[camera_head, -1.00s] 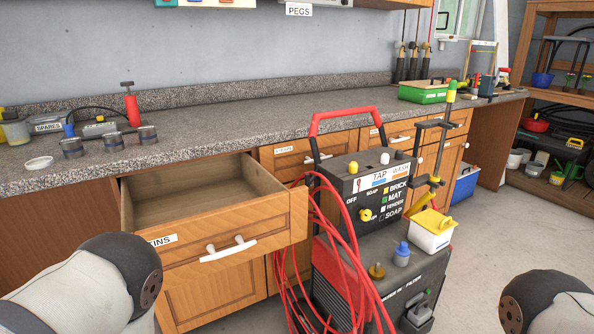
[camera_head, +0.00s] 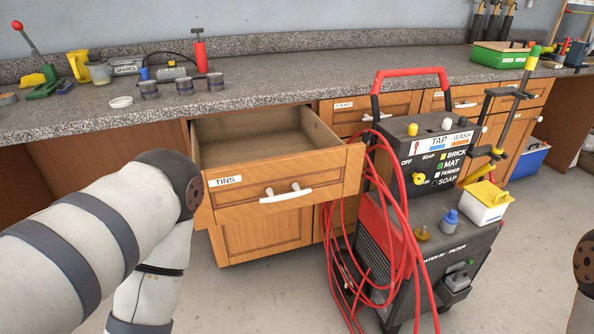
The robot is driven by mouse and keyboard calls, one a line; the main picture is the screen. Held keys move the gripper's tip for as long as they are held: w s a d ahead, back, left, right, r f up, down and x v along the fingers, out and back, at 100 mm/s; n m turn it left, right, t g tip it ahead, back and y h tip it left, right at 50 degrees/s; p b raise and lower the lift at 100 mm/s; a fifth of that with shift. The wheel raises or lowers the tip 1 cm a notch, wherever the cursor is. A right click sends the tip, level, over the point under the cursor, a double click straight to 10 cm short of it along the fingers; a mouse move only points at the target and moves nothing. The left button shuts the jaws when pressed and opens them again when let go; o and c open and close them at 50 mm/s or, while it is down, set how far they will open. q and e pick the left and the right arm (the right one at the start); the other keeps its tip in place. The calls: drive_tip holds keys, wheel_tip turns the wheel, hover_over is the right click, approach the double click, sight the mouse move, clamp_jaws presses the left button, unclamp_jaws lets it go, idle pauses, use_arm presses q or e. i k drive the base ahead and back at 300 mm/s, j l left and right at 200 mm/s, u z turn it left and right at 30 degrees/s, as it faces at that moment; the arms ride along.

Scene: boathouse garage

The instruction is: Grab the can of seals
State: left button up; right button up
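Three small grey cans stand in a row on the counter above the open drawer: a left can (camera_head: 149,90), a middle can (camera_head: 184,86) and a right can (camera_head: 215,82). No readable label shows on them, so I cannot tell which one holds seals. A drawer (camera_head: 270,190) labelled TINS is pulled out below them, and the part of its inside that shows looks empty. My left arm reaches in at the left, and only a bit of my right arm shows at the right edge. Neither gripper is in view.
A black washer cart (camera_head: 420,235) with red hoses (camera_head: 400,215) stands close to the right of the drawer. A white lid (camera_head: 121,102), a red pump (camera_head: 200,55), a yellow jug (camera_head: 79,66) and a green tray (camera_head: 500,56) are on the counter. The counter's middle is clear.

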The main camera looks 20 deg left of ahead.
sight(148, 89)
drive_tip(key=u, duration=1.35)
drive_tip(key=i+j+z, duration=0.15)
drive_tip(key=j+z, duration=0.25)
drive_tip(key=j, duration=0.2)
drive_tip(key=i+j+z, duration=0.1)
drive_tip(key=j+z, duration=0.3)
drive_tip(key=j, duration=0.2)
drive_tip(key=j+z, duration=0.45)
drive_tip(key=j, duration=0.2)
drive_tip(key=k+j+z, duration=0.15)
drive_tip(key=j+z, duration=0.25)
drive_tip(key=j, duration=0.2)
